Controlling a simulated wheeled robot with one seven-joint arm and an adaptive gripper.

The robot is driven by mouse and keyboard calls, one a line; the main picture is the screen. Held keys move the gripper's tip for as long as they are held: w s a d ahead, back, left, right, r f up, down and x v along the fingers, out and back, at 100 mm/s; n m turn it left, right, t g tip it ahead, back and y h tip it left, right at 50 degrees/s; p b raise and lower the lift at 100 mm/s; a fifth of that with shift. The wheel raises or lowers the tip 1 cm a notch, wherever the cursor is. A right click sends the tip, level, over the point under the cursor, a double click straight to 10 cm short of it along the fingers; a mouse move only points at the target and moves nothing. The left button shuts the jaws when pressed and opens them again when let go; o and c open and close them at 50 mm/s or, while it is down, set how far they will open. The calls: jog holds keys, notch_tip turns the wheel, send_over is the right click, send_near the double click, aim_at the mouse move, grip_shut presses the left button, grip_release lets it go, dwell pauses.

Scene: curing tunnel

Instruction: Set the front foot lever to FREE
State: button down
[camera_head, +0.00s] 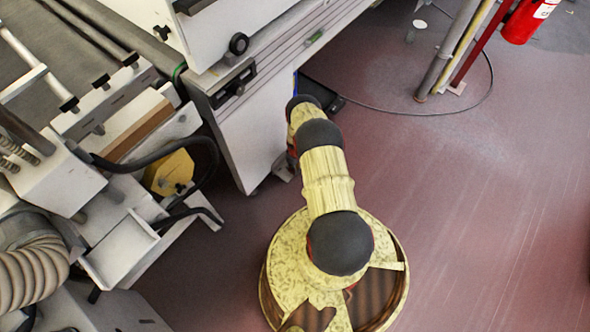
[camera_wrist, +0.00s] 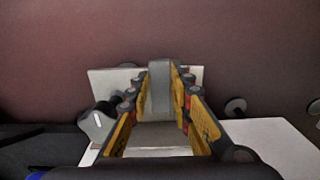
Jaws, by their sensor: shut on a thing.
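In the wrist view my gripper (camera_wrist: 160,88) has its yellow-and-black fingers closed on both sides of a grey upright bar, which looks like the front foot lever (camera_wrist: 159,72). A pale plate (camera_wrist: 108,82) lies around and behind the lever. I can read no FREE marking, so the lever's setting cannot be told. In the head view my arm reaches down beside the white machine leg (camera_head: 256,135). The gripper and lever are hidden there behind my arm and the machine.
The white machine (camera_head: 240,85) with its side rail stands at the left. A coiled hose (camera_head: 32,272) and yellow block (camera_head: 168,172) are at lower left. A black cable (camera_head: 440,114) crosses the floor to a post near the red extinguisher (camera_head: 522,20). The red floor at right is clear.

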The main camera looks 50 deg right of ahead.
jog(key=shift+d, duration=0.1)
dwell(0.3)
jog(key=c, duration=1.6)
grip_release()
notch_tip(320, 180, up, 12)
jog(key=shift+f, duration=0.1)
